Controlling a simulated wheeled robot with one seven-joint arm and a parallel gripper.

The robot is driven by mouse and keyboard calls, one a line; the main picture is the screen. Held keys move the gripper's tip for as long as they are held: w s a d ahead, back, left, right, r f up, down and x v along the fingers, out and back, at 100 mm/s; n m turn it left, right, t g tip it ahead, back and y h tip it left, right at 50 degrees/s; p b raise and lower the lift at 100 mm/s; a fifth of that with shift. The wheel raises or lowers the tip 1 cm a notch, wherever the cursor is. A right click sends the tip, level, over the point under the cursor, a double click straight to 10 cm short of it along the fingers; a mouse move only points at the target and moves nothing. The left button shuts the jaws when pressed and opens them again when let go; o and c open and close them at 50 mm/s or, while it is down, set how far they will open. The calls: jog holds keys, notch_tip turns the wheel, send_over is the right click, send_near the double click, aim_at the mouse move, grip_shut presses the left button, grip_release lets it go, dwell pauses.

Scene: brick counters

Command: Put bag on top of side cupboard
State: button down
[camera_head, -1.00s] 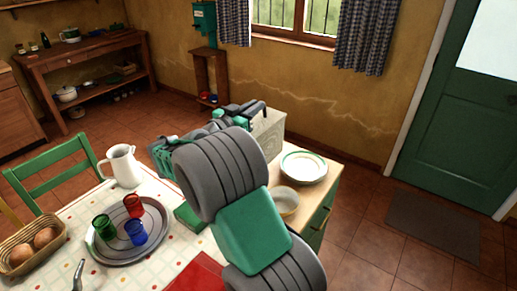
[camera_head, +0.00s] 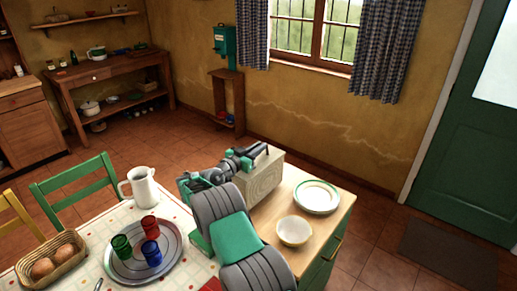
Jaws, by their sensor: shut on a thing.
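A beige box-shaped thing with faint ring patterns, which I take to be the bag (camera_head: 264,181), is upright at the back left of the wooden-topped green side cupboard (camera_head: 329,222). My gripper (camera_head: 259,154) is at its upper edge, shut on it. The fingertips are small and partly hidden by the wrist. My arm covers the bag's lower left, and I cannot tell whether its base touches the cupboard top or hangs just above it.
A green-rimmed plate (camera_head: 317,197) and a bowl (camera_head: 294,230) stand on the cupboard top, right of the bag. The dining table at left holds a white jug (camera_head: 142,187), a tray (camera_head: 113,263) with cups and a bread basket (camera_head: 50,262).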

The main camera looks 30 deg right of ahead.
jog(key=shift+f, duration=0.75)
jog(key=c, duration=1.5)
grip_release()
jog(key=shift+o, duration=0.2)
